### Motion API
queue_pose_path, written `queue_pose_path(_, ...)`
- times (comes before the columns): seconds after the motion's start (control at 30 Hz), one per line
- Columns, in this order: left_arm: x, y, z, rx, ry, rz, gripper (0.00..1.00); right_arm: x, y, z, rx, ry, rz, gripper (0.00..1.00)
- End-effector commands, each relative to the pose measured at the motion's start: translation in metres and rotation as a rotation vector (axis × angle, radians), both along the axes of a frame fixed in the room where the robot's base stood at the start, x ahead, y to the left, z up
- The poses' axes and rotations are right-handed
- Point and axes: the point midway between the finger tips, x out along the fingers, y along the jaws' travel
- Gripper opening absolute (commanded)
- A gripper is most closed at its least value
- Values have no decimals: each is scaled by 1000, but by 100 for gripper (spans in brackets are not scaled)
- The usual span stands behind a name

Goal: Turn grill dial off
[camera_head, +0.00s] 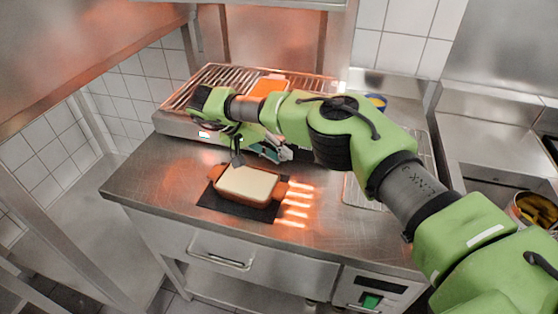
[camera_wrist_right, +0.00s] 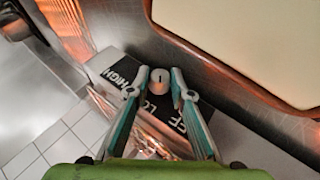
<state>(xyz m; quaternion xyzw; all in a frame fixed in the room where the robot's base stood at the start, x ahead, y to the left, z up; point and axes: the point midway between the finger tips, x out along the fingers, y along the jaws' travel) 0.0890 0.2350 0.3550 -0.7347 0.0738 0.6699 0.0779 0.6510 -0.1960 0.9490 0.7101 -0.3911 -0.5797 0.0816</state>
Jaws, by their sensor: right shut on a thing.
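The grill dial (camera_wrist_right: 160,88) is a small pale round knob on the grill's front, seen in the right wrist view. Black labels around it show HIGH on the left and parts of other words lower right. A short dark mark shows on its face. My right gripper (camera_wrist_right: 161,73) is shut on the dial, one finger on each side. In the head view, my right gripper (camera_head: 270,150) is at the front of the grill (camera_head: 178,124), and my arm hides the dial. My left gripper is not in view.
An orange-brown dish (camera_head: 222,187) with a pale top sits on a dark mat (camera_head: 212,203) close in front of the gripper. An orange item (camera_head: 266,87) lies on the grill rack. A pot (camera_head: 536,208) stands far right. The counter's left front is clear.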

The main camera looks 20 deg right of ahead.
Motion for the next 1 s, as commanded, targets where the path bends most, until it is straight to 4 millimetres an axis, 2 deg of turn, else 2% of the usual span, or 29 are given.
queue_pose_path(0.47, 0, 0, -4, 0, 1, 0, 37, 1, 0, 1, -13, 6, 1, 0)
queue_pose_path(0.5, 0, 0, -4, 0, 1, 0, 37, 1, 0, 1, -13, 6, 1, 26)
queue_pose_path(0.53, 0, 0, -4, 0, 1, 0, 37, 1, 0, 1, -13, 6, 1, 34)
queue_pose_path(0.57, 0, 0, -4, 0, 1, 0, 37, 1, 0, 1, -13, 6, 1, 37)
queue_pose_path(0.87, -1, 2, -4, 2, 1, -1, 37, 0, 0, 0, -12, 8, 1, 37)
queue_pose_path(1.0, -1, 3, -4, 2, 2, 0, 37, 1, 5, 6, -12, 6, 2, 37)
